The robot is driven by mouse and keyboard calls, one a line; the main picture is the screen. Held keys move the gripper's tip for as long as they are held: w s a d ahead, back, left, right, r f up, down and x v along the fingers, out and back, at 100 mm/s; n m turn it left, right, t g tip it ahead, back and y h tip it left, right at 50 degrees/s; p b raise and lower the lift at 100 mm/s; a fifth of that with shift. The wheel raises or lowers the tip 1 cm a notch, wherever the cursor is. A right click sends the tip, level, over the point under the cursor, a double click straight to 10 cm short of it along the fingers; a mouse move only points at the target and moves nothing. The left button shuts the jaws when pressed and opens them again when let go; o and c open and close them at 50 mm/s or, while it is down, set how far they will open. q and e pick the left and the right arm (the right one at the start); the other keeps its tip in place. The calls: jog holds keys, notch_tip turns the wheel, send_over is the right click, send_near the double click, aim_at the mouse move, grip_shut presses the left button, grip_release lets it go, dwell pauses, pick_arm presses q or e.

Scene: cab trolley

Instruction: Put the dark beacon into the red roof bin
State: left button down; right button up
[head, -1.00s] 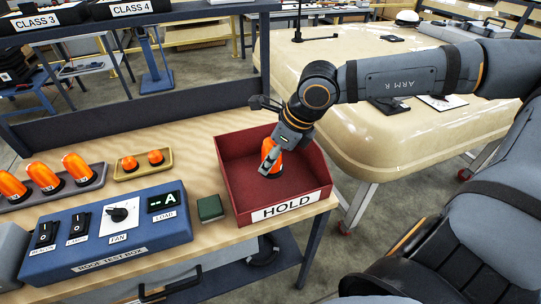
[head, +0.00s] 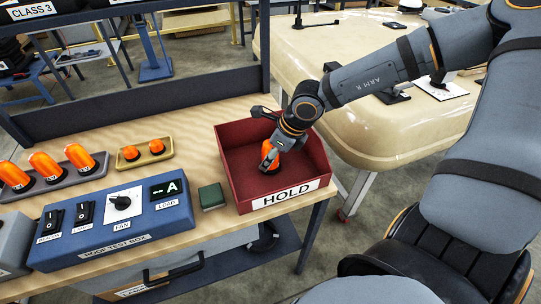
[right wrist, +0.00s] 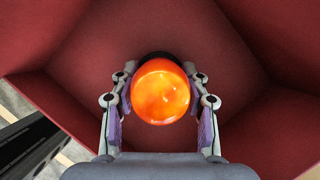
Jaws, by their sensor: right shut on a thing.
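My right gripper (head: 270,168) is inside the red bin (head: 231,180) labelled HOLD, shut on an orange-domed beacon (head: 266,150). In the right wrist view the beacon (right wrist: 160,90) sits upright between the two fingers, with its dark base behind the dome and the red bin walls (right wrist: 45,110) around it. I cannot tell whether the base touches the bin floor. Three more orange beacons (head: 45,166) stand in a grey tray (head: 60,184) at the left. My left gripper is not in view.
A blue roof test box (head: 115,228) with switches, a fan knob and a display reading "--A" stands left of the bin. A green block (head: 211,196) lies between them. A yellow tray (head: 144,158) holds two small orange lamps. A cream cab roof (head: 370,125) is behind right.

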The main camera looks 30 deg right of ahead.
jog(key=shift+f+b, duration=0.25)
jog(key=shift+b, duration=0.05)
jog(key=o, duration=1.2)
jog(key=shift+o, duration=0.2)
jog(key=shift+r, duration=0.1)
